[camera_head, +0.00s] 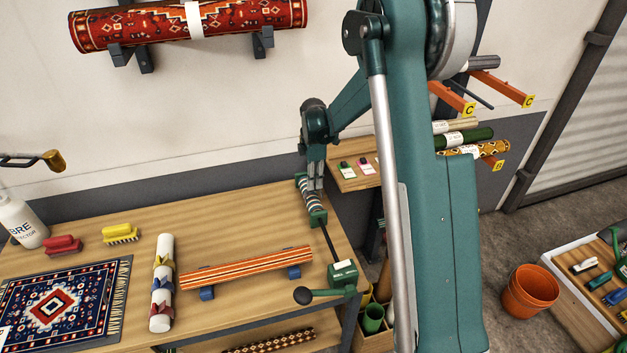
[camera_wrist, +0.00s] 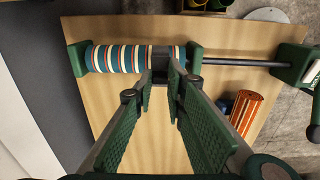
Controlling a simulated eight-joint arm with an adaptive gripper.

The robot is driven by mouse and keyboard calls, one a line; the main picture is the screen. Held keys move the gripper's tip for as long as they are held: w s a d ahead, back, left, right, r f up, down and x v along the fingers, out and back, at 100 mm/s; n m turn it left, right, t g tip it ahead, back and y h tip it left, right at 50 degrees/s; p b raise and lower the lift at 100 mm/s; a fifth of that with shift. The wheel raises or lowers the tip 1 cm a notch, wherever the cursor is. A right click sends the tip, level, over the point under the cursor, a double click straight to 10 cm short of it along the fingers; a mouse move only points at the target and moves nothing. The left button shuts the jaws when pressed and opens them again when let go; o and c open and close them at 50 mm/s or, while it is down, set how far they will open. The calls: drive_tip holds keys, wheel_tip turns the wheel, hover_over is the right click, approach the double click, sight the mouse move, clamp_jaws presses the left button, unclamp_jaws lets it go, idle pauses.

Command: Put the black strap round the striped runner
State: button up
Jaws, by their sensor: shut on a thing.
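The striped runner (camera_head: 245,268) is an orange, red and cream roll lying across two blue cradles on the bench. Its near end shows in the wrist view (camera_wrist: 246,112), to the right of my gripper. My gripper (camera_head: 315,184) is at the rod holder at the bench's back right. In the wrist view, my gripper (camera_wrist: 163,76) is shut on a dark band, which looks like the black strap (camera_wrist: 163,57).
A thin dark rod (camera_wrist: 240,62) runs from the bracket to a green crank box (camera_head: 342,275). A white roll with coloured bows (camera_head: 162,283), a patterned rug (camera_head: 65,300) and brushes (camera_head: 121,234) lie to the left. The bench (camera_head: 215,215) is clear behind the runner.

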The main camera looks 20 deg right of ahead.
drive_tip(key=shift+f+b, duration=1.6)
drive_tip(key=shift+f, duration=0.85)
drive_tip(key=o, duration=0.8)
drive_tip(key=shift+r, duration=6)
